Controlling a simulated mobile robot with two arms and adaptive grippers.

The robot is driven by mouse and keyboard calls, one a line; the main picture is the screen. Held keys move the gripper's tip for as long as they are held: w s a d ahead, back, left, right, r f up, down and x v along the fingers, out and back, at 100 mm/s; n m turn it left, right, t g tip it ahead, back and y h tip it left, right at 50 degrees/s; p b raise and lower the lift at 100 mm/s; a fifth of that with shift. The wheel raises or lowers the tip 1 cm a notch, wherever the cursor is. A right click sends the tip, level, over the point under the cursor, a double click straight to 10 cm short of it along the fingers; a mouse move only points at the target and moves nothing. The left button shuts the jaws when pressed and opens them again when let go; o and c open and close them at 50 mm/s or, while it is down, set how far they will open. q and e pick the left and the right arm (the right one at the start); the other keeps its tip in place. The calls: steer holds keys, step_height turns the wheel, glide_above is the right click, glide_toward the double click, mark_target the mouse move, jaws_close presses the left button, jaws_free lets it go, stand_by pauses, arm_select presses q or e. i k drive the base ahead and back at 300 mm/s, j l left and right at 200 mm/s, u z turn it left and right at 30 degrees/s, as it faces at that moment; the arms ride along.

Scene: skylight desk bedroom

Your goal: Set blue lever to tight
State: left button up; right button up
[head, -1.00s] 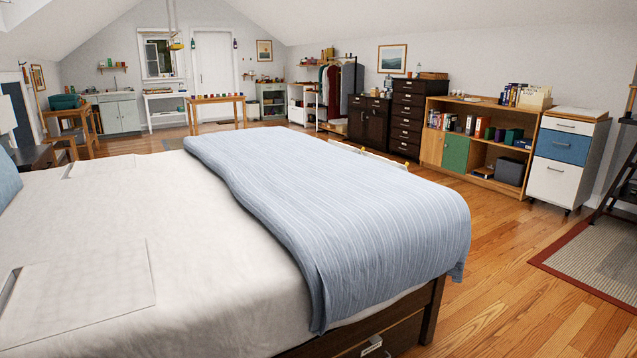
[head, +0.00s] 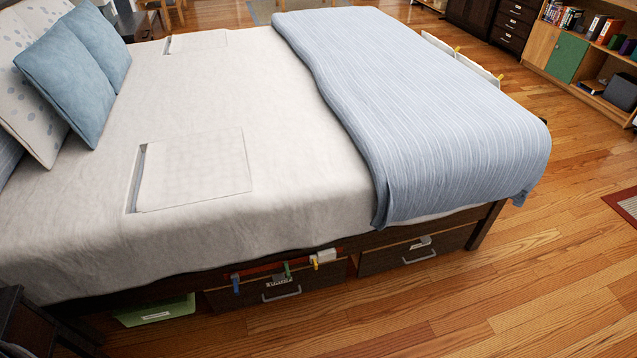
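A small blue lever (head: 236,284) hangs at the left end of a red strip (head: 262,268) on the bed's side rail, above a drawer. A green lever (head: 287,270) sits to its right on the same strip, and a whitish block (head: 324,257) with a yellow piece is at the right end. The blue lever points roughly downward. Any marking for tight is too small to read. Neither of my grippers is in view.
The bed (head: 250,80) with a striped blue blanket (head: 420,100) fills the middle. Drawers with handles (head: 282,292) and a green bin (head: 155,312) are under it. A dark piece of furniture (head: 30,325) stands at lower left. Wood floor (head: 480,300) in front is clear.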

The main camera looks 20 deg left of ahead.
mark_target(234, 277)
steer(key=u, duration=1.3)
